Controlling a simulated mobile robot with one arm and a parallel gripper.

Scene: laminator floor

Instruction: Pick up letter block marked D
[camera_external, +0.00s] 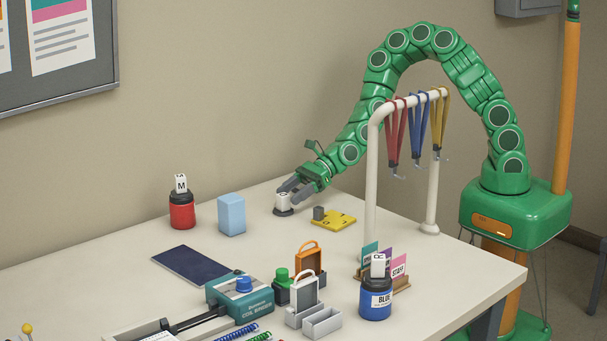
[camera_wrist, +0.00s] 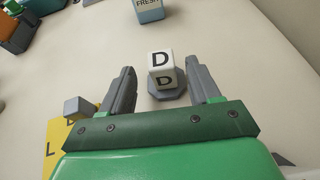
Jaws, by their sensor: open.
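The white letter block marked D (camera_wrist: 160,62) rests on a small dark grey base (camera_wrist: 166,93) in the wrist view, with D showing on its top and front faces. It also shows in the external view (camera_external: 283,202), near the back of the table and partly covered by my gripper. My gripper (camera_wrist: 165,80) is open in the wrist view, with one finger on each side of the block and visible gaps between. In the external view my gripper (camera_external: 284,192) is low at the block.
A yellow plate (camera_external: 338,222) with a grey cube lies close beside my gripper. A light blue block (camera_external: 231,214) and a red jar (camera_external: 182,214) topped by an M block stand left. A white lanyard rack (camera_external: 372,180) stands right.

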